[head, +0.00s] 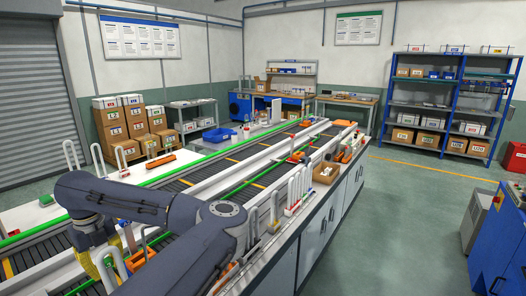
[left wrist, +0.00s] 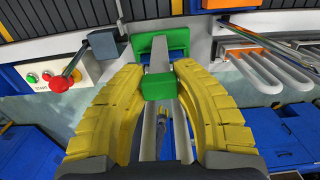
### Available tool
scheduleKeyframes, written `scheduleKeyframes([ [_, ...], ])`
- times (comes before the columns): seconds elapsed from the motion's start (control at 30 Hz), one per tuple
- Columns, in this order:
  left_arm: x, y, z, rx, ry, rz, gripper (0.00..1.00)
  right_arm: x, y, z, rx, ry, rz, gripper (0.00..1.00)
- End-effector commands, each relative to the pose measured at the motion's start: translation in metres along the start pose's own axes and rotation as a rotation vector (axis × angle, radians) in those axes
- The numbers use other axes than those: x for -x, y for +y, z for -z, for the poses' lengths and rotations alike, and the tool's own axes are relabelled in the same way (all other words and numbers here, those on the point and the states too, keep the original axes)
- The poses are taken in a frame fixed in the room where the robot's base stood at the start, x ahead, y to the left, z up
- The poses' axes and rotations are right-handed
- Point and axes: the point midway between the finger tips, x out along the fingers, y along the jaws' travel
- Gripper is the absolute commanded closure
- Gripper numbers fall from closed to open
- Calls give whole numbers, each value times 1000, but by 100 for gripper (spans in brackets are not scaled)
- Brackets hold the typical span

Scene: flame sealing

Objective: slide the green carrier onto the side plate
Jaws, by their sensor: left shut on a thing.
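In the left wrist view, a green block (left wrist: 158,87), which looks like the green carrier, sits on a pale narrow rail (left wrist: 159,60). A wider green piece (left wrist: 178,42) stands behind it at the conveyor's edge; I cannot tell whether the two are joined. The yellow fingers of my left gripper (left wrist: 160,92) are shut on the green block, one on each side. In the head view my left gripper (head: 106,267) is low at the left, partly hidden by my arm. I cannot tell which surface is the side plate. My right gripper is out of view.
A red-knobbed lever (left wrist: 61,83) and a button box (left wrist: 45,76) lie left of the gripper. A rack of white prongs (left wrist: 265,68) with an orange bar lies to the right. The long conveyor (head: 195,193) runs away toward the back.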

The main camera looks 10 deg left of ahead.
Motion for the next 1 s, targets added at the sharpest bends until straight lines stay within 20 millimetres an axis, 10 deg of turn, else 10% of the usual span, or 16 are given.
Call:
scheduleKeyframes([
  [1.0, 0, -1, 43, -1, 1, 0, 100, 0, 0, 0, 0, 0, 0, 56],
])
